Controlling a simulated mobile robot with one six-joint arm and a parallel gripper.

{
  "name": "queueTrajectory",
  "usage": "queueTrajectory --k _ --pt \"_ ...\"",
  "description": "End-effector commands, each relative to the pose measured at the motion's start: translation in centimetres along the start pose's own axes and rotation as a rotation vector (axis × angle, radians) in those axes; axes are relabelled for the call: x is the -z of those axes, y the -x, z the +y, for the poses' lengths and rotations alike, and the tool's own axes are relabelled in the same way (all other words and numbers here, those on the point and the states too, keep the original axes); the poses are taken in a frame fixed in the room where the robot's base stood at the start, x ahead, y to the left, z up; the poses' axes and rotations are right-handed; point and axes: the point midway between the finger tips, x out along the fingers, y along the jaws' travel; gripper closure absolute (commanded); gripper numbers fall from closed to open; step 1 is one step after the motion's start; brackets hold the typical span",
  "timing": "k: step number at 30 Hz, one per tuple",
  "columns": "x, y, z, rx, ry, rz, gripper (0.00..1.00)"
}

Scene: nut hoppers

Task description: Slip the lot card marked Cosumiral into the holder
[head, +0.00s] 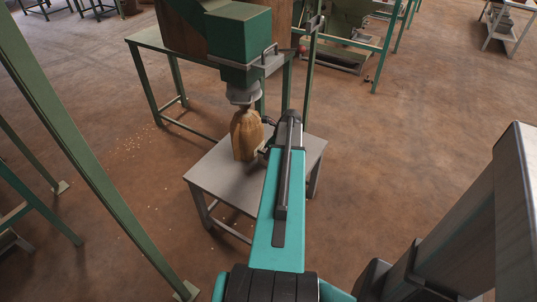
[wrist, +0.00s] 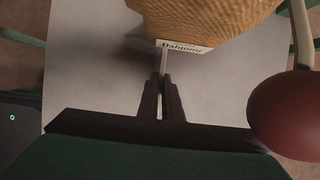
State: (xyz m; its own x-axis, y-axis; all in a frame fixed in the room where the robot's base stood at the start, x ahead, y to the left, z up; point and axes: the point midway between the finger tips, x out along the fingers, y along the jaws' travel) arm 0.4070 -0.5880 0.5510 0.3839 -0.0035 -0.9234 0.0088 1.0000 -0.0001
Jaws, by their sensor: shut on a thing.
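In the wrist view my gripper (wrist: 163,95) is shut on a thin pale strip (wrist: 164,62), which looks like a card seen edge-on; no writing shows on it. Its far end meets, or overlaps in the picture, a white label (wrist: 185,47) at the bottom of a tan sack (wrist: 205,18). The label's print looks like "Dalquint", not Cosumiral; its last letters are unclear. In the head view the sack (head: 246,135) is under the hopper spout (head: 243,94), and my gripper (head: 266,136) is close to its right side. I cannot make out a holder in either view.
A small grey table (head: 222,184) stands under the sack. The green hopper (head: 239,36) rises above it, with a green frame bench (head: 145,40) behind. A dark red knob (wrist: 292,115) is close at the right in the wrist view. Open floor (head: 400,150) lies to the right.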

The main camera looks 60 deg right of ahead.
Motion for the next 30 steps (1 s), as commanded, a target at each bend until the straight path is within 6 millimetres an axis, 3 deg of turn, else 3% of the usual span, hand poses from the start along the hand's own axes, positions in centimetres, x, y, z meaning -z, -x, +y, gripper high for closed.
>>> queueTrajectory --k 7,9,11,23,30 --pt "0.1 -0.2 0.0 0.0 0.0 0.0 1.0" --pt "0.1 -0.2 0.0 0.0 0.0 0.0 0.84" --pt "0.1 -0.2 0.0 0.0 0.0 0.0 0.76" --pt "0.0 0.0 0.0 0.0 0.001 0.0 0.76" --pt "-0.1 1.9 0.0 0.002 0.001 0.0 0.76"
